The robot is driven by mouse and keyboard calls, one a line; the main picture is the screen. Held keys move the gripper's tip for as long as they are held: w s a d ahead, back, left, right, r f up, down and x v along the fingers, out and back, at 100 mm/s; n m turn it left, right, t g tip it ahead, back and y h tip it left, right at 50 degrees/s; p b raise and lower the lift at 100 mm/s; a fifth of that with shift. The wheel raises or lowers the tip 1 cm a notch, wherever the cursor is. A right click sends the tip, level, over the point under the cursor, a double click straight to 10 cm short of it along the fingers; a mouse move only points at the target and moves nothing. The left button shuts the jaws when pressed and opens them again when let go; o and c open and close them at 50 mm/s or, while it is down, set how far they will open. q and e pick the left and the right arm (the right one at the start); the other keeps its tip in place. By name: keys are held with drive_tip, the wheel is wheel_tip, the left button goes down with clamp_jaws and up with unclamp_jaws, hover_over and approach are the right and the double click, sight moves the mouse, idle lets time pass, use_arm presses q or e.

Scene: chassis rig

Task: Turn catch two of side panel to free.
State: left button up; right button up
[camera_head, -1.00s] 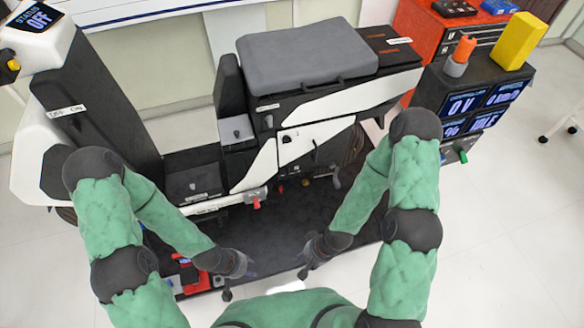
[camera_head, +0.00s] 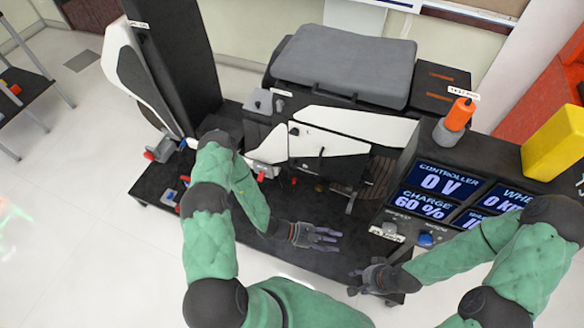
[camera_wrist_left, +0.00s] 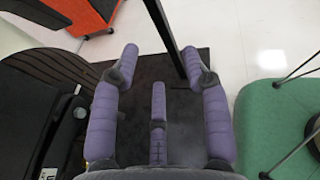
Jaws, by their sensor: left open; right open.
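The side panel (camera_head: 330,140) is the white and black panel on the flank of the chassis rig in the head view. Small dark marks show on its white face, but I cannot tell which is catch two or how it is turned. My left gripper (camera_head: 326,238) is open and empty over the dark platform, in front of and below the panel, apart from it. My right gripper (camera_head: 364,282) is open and empty near the platform's front edge, lower right. In the left wrist view my left gripper's purple fingers (camera_wrist_left: 160,66) are spread with nothing between them.
A grey seat (camera_head: 345,62) tops the rig. A dark column (camera_head: 180,60) stands at left. The dark platform (camera_head: 235,235) has bare room in front.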

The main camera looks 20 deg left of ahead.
use_arm(q)
drive_tip(key=w+a+n+t+y, duration=0.1)
drive_tip(key=w+a+n+t, duration=0.2)
drive_tip(key=w+t, duration=0.15)
drive_tip(key=n+t+y, duration=0.9)
drive_tip(key=n+y, duration=0.2)
drive_tip(key=y, duration=0.3)
approach(294, 165)
drive_tip(key=w+a+f+b, duration=0.1)
drive_tip(key=w+b, duration=0.2)
drive_tip(key=w, duration=0.6)
drive_tip(key=shift+f, duration=0.2)
drive_tip(key=shift+w+a, duration=0.15)
clamp_jaws()
